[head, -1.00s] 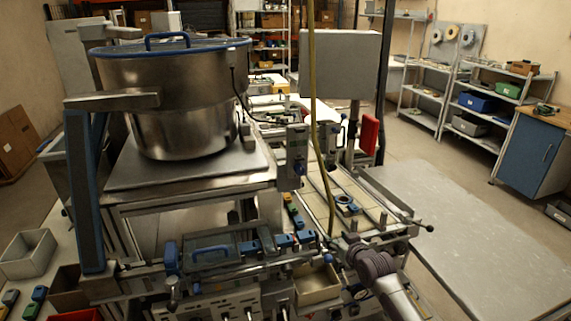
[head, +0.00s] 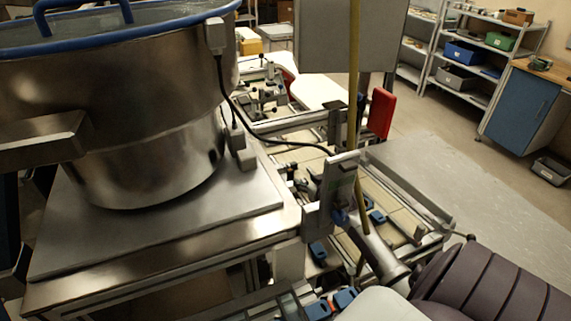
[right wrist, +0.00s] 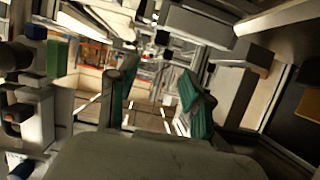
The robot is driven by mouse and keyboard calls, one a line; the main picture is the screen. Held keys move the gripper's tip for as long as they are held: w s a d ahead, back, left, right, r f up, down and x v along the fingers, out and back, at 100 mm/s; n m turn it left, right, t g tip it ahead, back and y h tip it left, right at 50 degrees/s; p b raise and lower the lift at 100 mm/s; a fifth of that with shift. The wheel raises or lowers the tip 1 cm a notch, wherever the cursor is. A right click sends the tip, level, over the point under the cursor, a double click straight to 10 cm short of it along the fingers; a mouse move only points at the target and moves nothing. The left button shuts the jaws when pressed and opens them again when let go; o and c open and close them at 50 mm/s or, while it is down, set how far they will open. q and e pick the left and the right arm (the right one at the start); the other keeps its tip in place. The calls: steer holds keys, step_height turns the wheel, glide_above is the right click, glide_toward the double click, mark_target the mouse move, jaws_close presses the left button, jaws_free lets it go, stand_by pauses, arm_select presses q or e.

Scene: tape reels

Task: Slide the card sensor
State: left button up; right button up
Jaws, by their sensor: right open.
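An upright grey device (head: 338,182), which looks like the card sensor, is fixed at the right front corner of the metal table. My right gripper (head: 357,226) is close to the lower right of this device in the head view. I cannot tell whether it touches the device. In the right wrist view, the two teal-padded fingers of my right gripper (right wrist: 158,92) stand wide apart with nothing held between them. I cannot clearly pick out the card sensor in the right wrist view. My left gripper is not in view.
A large steel bowl (head: 150,140) with a blue rim stands on the metal table (head: 160,262) at left. A yellow hanging hose (head: 353,95) passes right by the device. A conveyor frame (head: 400,205) lies behind. A bare grey surface (head: 470,195) is at right.

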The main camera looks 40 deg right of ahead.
glide_toward(291, 171)
steer(key=x, duration=0.2)
steer(key=shift+w+d+p, duration=0.2)
steer(key=shift+w+p, duration=0.1)
steer(key=shift+w, duration=0.05)
steer(key=b+x, duration=0.1)
steer(key=x, duration=0.5)
steer(key=shift+w+f, duration=0.3)
steer(key=shift+w, duration=0.05)
steer(key=shift+w+d+f+b, duration=0.2)
steer(key=shift+w+d+b, duration=0.05)
steer(key=shift+w+b, duration=0.25)
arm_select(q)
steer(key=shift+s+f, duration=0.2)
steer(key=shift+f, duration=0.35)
arm_select(e)
jaws_close()
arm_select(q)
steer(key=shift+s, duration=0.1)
